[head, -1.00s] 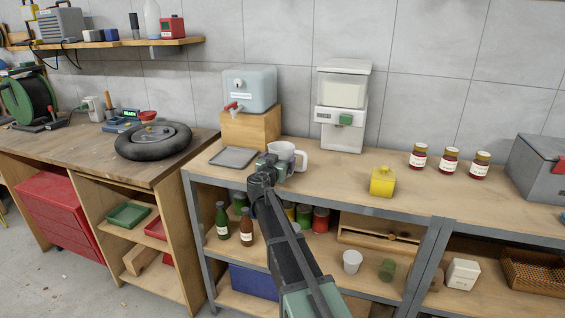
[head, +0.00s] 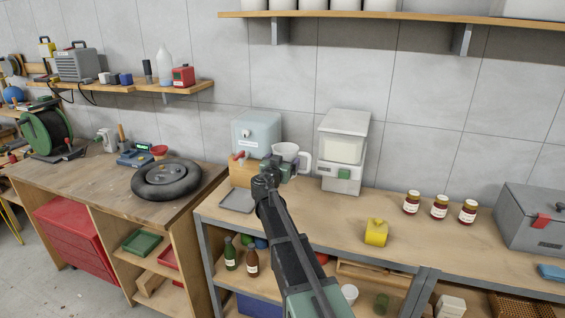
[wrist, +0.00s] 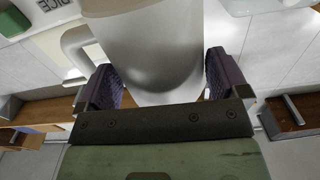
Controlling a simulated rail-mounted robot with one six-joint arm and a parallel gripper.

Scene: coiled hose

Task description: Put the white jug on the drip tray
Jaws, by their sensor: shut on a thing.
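The white jug (head: 286,152) is held up in front of the blue dispenser's right side, with its handle to the right in the head view. My gripper (head: 278,168) is shut on it. In the wrist view the jug's body (wrist: 150,60) sits between the two purple-padded fingers (wrist: 163,82), and its handle shows at the left. The grey drip tray (head: 238,201) lies flat on the bench in front of the dispenser, to the left of and below the jug. The tray looks empty.
The blue dispenser (head: 257,133) with a red tap stands on a wooden block (head: 241,173) behind the tray. A white dispenser (head: 342,150) stands right of the jug. A yellow pot (head: 376,232) and several jars (head: 440,207) are farther right. Bench between is clear.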

